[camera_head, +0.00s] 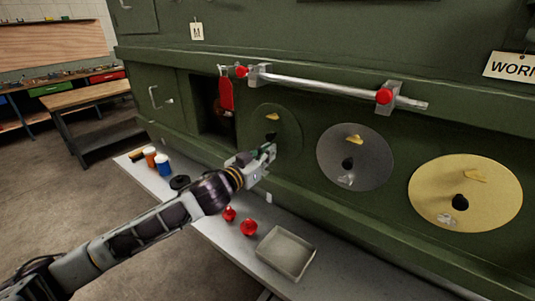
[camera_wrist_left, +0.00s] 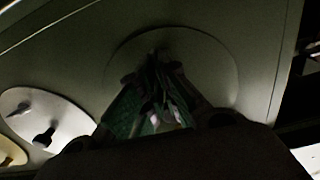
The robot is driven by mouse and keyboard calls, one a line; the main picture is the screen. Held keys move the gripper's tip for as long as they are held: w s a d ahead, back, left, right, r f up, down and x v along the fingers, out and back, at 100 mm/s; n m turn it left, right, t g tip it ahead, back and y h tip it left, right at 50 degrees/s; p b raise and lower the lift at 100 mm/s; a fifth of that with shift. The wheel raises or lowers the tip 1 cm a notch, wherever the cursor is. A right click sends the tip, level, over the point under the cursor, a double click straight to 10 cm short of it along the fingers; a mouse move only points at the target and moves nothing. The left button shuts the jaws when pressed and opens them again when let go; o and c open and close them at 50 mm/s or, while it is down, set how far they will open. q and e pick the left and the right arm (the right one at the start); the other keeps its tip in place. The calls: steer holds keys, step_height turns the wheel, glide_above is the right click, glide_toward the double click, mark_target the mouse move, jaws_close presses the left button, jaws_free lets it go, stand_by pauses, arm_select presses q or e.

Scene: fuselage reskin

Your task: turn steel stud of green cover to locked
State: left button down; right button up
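The green cover (camera_head: 288,122) is a round disc on the green fuselage panel, with a yellowish tab (camera_head: 272,117) near its top and a dark hole below it. My left gripper (camera_head: 270,152) is at the cover's lower part, where it hides the steel stud. In the left wrist view the green cover (camera_wrist_left: 215,60) fills the upper middle. There the green-padded fingers of my left gripper (camera_wrist_left: 158,85) converge close together in front of it. Shadow hides whether they grip the stud. My right gripper is not in view.
A dark grey cover (camera_head: 375,150) and a yellow cover (camera_head: 500,190) are to the right. A steel bar (camera_head: 330,87) with red knobs runs above. The ledge below holds red knobs (camera_head: 248,227), an empty tray (camera_head: 286,253) and small bottles (camera_head: 162,164).

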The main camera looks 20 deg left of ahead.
arm_select(q)
steer(key=shift+m, duration=0.4)
steer(key=m+p, duration=0.1)
steer(key=m, duration=0.3)
steer(key=m+p, duration=0.2)
steer(key=m, duration=0.2)
steer(key=d+m+p, duration=0.1)
steer(key=m, duration=0.3)
steer(key=shift+s+f+m+p, duration=0.2)
steer(key=shift+f+m+p, duration=0.1)
steer(key=shift+m, duration=0.1)
steer(key=m, duration=0.2)
steer(key=m+p, duration=0.1)
steer(key=m, duration=0.1)
steer(key=shift+f, duration=0.25)
steer(key=c, duration=1.7)
jaws_free()
steer(key=shift+o, duration=0.2)
